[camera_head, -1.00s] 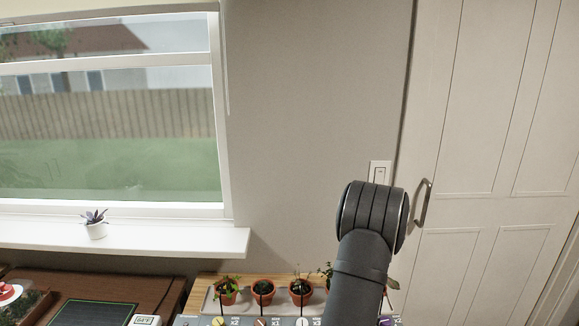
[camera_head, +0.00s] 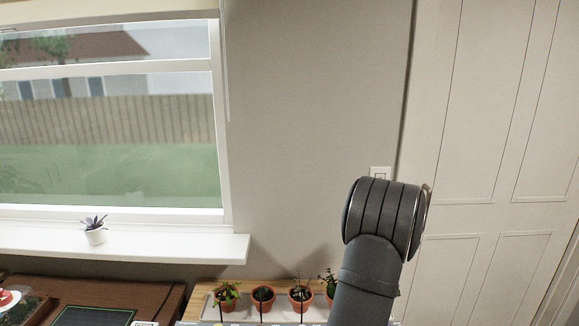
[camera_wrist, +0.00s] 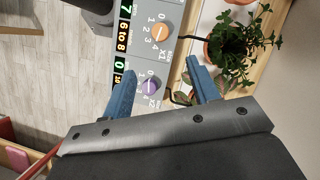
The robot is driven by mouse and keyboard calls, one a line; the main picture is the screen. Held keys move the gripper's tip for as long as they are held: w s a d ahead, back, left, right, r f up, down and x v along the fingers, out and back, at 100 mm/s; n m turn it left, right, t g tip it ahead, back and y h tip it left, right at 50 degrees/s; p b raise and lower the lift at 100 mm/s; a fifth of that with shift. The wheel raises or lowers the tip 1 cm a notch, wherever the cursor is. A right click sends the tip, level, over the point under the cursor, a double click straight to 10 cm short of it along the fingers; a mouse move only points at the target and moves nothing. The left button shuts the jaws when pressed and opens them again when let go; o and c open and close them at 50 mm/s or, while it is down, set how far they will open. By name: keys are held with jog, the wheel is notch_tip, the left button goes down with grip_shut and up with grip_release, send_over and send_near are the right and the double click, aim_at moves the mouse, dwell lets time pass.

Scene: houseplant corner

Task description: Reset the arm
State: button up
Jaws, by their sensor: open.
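My arm (camera_head: 383,225) rises at the lower right of the head view, with its dark rounded joint in front of the wall and door. My gripper (camera_wrist: 163,85) shows only in the wrist view. Its two blue fingers are apart with nothing held between them. Beneath them is a grey control panel with an orange knob (camera_wrist: 160,33), a purple knob (camera_wrist: 151,86) and small number displays. How high the fingers are above the panel is hard to tell.
A potted plant (camera_wrist: 228,42) is near the right finger in the wrist view. Several small terracotta pots, one of them here (camera_head: 264,297), stand in a row on a pale tray. A white pot (camera_head: 95,235) stands on the windowsill (camera_head: 190,245). Wood-look floor (camera_wrist: 60,70) lies left of the panel.

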jog(key=x, duration=1.4)
jog(key=shift+s+a+f, duration=0.1)
jog(key=shift+a+f, duration=0.05)
jog(key=shift+f, duration=0.25)
jog(key=shift+a+f+m, duration=0.1)
jog(key=shift+f+m, duration=0.2)
jog(key=shift+f, duration=0.05)
jog(key=m, duration=0.2)
jog(key=m+t, duration=0.1)
jog(key=shift+s+m+t+y, duration=0.15)
jog(key=shift+m+t+y, duration=0.15)
jog(key=shift+m, duration=0.1)
jog(key=m+t, duration=0.1)
jog(key=m, duration=0.2)
jog(key=shift+s+r+m, duration=0.1)
jog(key=shift+m, duration=0.2)
jog(key=v, duration=1.1)
jog(key=shift+s+t, duration=0.25)
jog(key=shift+t, duration=0.05)
jog(key=shift+o, duration=0.2)
jog(key=shift+a, duration=0.15)
